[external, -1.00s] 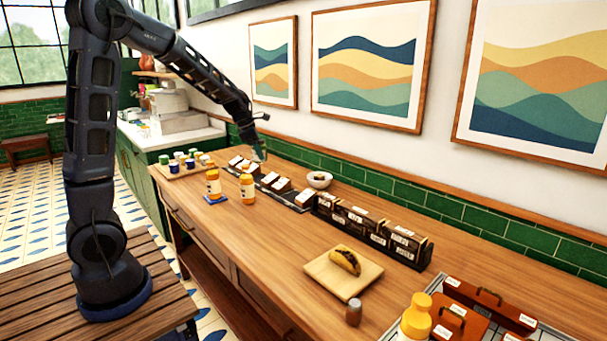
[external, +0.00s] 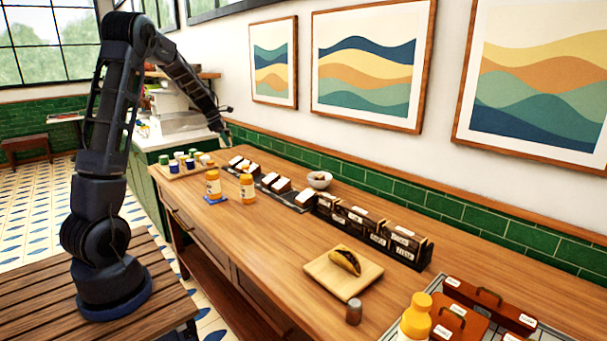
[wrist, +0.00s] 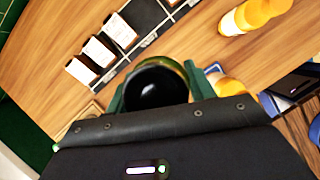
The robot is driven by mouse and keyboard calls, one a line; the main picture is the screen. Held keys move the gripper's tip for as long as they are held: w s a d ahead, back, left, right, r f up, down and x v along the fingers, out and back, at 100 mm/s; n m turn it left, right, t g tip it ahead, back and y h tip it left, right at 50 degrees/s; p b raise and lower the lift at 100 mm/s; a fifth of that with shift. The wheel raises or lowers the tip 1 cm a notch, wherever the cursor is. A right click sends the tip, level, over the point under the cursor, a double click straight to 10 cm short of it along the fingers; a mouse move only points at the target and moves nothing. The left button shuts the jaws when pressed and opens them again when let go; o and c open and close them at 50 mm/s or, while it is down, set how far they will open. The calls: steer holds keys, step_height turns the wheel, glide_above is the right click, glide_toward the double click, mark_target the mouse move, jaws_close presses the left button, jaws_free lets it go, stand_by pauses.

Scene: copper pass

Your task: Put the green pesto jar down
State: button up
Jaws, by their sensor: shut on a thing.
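My gripper (external: 226,130) is above the far end of the wooden counter in the external view, near the green-tiled wall. In the wrist view my gripper (wrist: 156,92) has its green fingers shut on the two sides of a round jar, the pesto jar (wrist: 155,86). Its dark, shiny top and a yellow-green rim face the camera. Its body and base are hidden, so contact with the counter cannot be seen. The jar is too small to make out in the external view.
A dark strip with white-labelled blocks (external: 270,181) runs along the wall. Two orange-capped bottles (external: 213,184) stand on the counter (external: 240,250), one on a blue mat. A tray of small jars (external: 172,174) is at the far left. A white bowl (external: 319,180) stands near the wall.

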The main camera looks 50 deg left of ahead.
step_height(320, 180, down, 20)
steer(key=shift+r, duration=0.1)
stand_by(0.5)
steer(key=o, duration=1.2)
steer(key=shift+c, duration=0.2)
steer(key=v, duration=1.2)
